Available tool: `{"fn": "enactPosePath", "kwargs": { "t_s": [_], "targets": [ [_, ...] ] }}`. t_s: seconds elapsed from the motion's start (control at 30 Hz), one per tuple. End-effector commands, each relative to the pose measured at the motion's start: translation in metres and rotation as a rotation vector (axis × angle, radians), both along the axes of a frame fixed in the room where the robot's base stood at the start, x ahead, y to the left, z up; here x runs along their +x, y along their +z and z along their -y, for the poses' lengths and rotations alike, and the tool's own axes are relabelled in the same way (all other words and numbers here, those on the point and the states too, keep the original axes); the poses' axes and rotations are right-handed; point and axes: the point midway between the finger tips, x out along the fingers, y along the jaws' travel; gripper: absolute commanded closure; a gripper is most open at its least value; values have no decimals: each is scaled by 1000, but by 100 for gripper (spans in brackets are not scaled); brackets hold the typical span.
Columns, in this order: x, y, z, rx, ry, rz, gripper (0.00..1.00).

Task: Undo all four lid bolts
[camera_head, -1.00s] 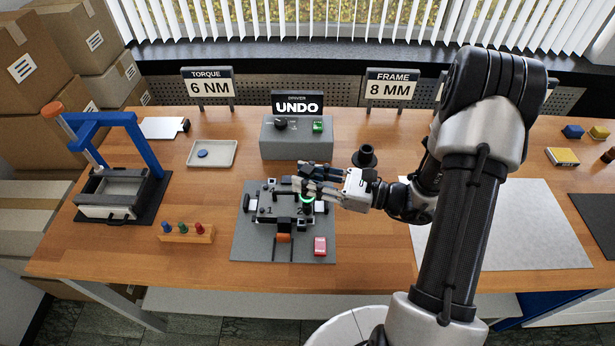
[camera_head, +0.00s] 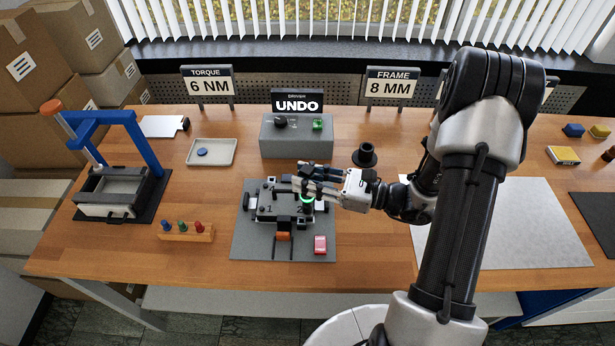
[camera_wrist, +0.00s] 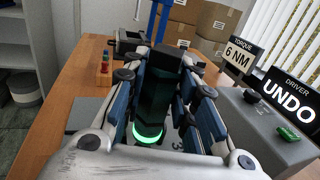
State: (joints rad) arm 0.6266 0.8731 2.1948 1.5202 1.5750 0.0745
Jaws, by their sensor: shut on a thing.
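My gripper (camera_head: 308,182) is shut on a dark upright driver (camera_wrist: 163,85) with a glowing green ring near its lower end. The driver stands over the right side of the clamped lid fixture (camera_head: 268,222), close to the mark 2. The mark 1 shows at the left of the fixture. My fingers cover the back right part of the lid. The single bolts are too small or hidden to tell apart, and I cannot tell whether the driver's tip sits on one. The driver box (camera_head: 296,143) behind bears a sign (camera_head: 297,103) reading UNDO.
A tray (camera_head: 226,154) with a blue disc, a peg rack (camera_head: 187,233) and a blue-framed press (camera_head: 115,170) stand left. A black holder (camera_head: 365,156) stands behind my gripper. Signs read 6 NM and 8 MM.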

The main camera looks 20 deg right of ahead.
Motion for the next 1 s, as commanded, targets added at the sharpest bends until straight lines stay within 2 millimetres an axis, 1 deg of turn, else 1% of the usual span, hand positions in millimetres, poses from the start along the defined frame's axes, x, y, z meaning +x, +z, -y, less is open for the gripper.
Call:
{"fn": "enactPosePath", "kwargs": {
  "t_s": [0.5,1.0],
  "targets": [
    [0,-7,0,0,0,1,100],
    [0,-9,0,-2,0,-2,100]
  ]
}}
